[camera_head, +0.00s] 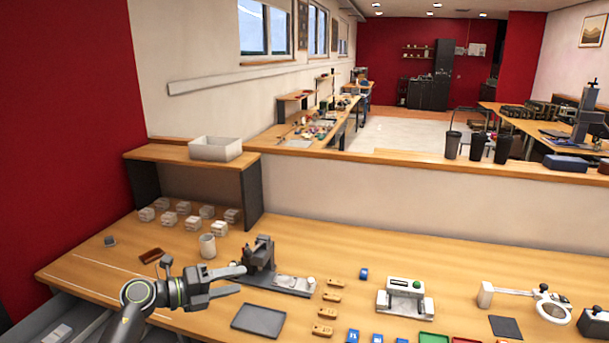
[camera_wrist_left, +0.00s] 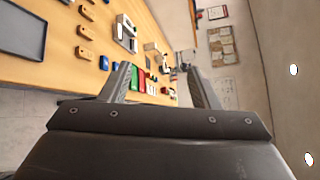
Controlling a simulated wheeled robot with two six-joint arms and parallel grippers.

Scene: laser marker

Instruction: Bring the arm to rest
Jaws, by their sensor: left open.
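My left arm comes in from the lower left in the head view. Its gripper (camera_head: 238,280) is held above the workbench (camera_head: 170,290), pointing right, with its fingers apart and nothing between them. In the left wrist view the two fingers of my left gripper (camera_wrist_left: 160,88) are also spread and empty, with the bench far behind them. The black laser marker (camera_head: 258,256) stands on the bench just beyond the fingers, apart from them as far as I can tell. My right gripper is in neither view.
A dark flat tray (camera_head: 259,320) lies below and right of the gripper. Several wooden tags (camera_head: 327,314) lie right of it. A white device (camera_head: 405,297) stands farther right.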

